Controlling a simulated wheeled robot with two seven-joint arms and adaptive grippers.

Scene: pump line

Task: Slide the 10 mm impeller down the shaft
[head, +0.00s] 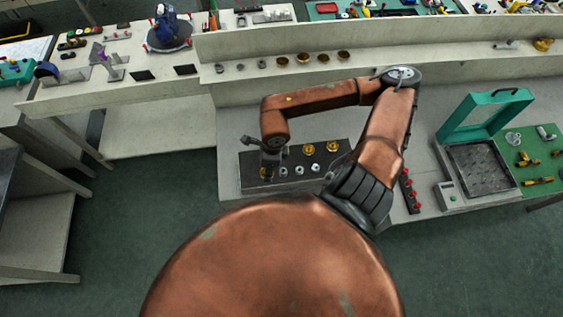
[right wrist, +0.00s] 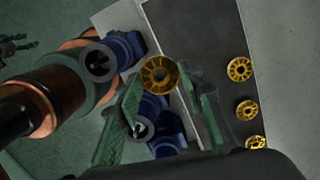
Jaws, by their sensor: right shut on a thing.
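My right gripper (head: 268,166) points down over the left end of a dark plate (head: 250,181). In the right wrist view, a gold spoked impeller (right wrist: 159,74) with a centre hole sits between the fingertips, and the gripper is shut on it. Other gold impellers, (head: 309,149) and (head: 333,147) in the head view, rest in a row on the plate; they also show in the wrist view (right wrist: 239,69). Small silver parts (head: 299,170) stand in a nearer row. I cannot make out a shaft under the held impeller, nor read its size. My left gripper is not seen.
A green open-lidded case (head: 486,112) and a strip with red knobs (head: 409,190) stand right of the plate. Several small cups (head: 303,57) line the shelf behind. Blue bodies (right wrist: 125,45) with grey round ends lie behind the fingers in the wrist view.

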